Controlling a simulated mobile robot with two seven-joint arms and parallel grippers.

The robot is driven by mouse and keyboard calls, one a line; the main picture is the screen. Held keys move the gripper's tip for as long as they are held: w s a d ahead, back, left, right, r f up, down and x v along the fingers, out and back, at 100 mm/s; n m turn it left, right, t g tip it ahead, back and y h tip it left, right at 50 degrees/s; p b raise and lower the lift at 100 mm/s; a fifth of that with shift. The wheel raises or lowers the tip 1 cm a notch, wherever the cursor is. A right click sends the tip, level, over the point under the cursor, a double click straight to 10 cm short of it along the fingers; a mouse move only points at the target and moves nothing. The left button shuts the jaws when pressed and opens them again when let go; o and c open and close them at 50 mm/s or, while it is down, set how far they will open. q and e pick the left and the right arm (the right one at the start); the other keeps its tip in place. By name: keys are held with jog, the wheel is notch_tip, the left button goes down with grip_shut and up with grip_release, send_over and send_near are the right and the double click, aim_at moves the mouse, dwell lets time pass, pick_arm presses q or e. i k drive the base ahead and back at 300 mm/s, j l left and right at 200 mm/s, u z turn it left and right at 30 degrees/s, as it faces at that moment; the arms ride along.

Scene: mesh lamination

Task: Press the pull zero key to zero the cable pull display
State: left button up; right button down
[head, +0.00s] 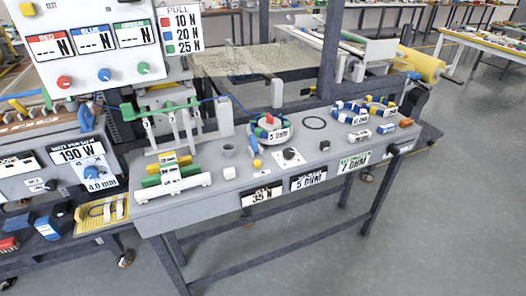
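The cable pull display (92,42) is a white panel at the upper left. Its three windows, labelled red, blue and green, each show dashes and N. A red knob (64,82), a blue knob (104,75) and a green knob (143,68) sit below them. A yellow key (27,9) is at the panel's top left corner; no readable label shows on it, so I cannot tell whether it is the pull zero key. A pull card (182,28) beside it reads red 10 N, blue 20 N, green 25 N. Neither gripper is in view.
A grey bench (225,190) in the middle carries a round dial fixture (269,132), coloured rolls and small blocks. A unit reading 190 N (80,160) stands at the left, above a yellow tray (92,222). Grey floor (430,210) is clear at the right.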

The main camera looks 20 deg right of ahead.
aim_at(258, 163)
jog(key=i+j+z, duration=0.25)
jog(key=i, duration=0.3)
jog(key=i+j+z, duration=0.25)
jog(key=i, duration=0.25)
jog(key=i+l, duration=0.05)
jog(key=l, duration=0.05)
